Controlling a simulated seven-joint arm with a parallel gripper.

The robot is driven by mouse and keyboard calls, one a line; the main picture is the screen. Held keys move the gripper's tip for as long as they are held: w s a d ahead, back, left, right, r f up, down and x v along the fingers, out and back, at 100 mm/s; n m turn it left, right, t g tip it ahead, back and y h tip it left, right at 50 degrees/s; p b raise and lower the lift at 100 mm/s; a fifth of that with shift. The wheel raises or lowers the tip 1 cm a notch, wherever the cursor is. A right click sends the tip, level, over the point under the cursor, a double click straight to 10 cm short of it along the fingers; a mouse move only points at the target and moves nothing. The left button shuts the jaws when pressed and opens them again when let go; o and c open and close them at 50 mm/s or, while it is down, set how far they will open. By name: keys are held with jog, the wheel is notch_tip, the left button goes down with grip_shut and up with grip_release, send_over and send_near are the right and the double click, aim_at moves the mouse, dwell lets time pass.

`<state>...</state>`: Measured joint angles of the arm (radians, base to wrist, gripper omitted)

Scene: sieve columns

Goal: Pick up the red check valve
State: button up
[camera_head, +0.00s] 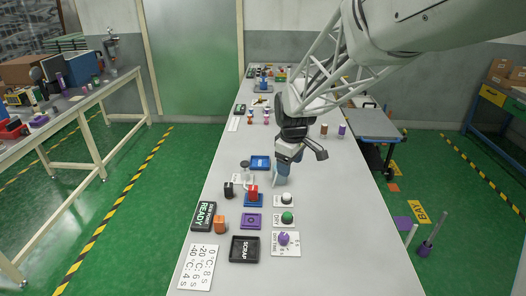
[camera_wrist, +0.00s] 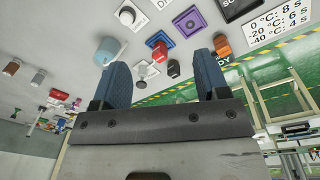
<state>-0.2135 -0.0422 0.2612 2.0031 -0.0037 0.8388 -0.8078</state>
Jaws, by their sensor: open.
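The red check valve (camera_head: 253,191) sits on a small blue tray (camera_head: 254,204) near the middle of the table, left of my gripper in the head view. In the wrist view the red valve (camera_wrist: 159,51) shows beyond and between my fingertips, at the edge of its blue tray (camera_wrist: 151,41). My gripper (camera_head: 284,170) is above the table, apart from the valve. Its two blue fingers (camera_wrist: 164,66) are spread wide with nothing held between them. The valve's lower part is hard to make out.
A black piece (camera_head: 228,190) and an orange piece (camera_head: 220,224) stand left of the valve. A purple tray (camera_head: 244,221) and black scrap tray (camera_head: 237,252) lie nearer. White and green knobs (camera_head: 287,216) are to the right.

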jog(key=w+a+f+n, duration=0.3)
jog(key=w+a+f, duration=0.4)
jog(key=w+f, duration=0.1)
jog(key=n+g, duration=0.1)
jog(key=n, duration=0.2)
send_over(253, 187)
notch_tip(253, 187, down, 8)
jog(key=shift+r, duration=0.25)
jog(key=shift+f, duration=1.35)
jog(key=shift+s+f, duration=0.1)
jog(key=shift+f, duration=2.5)
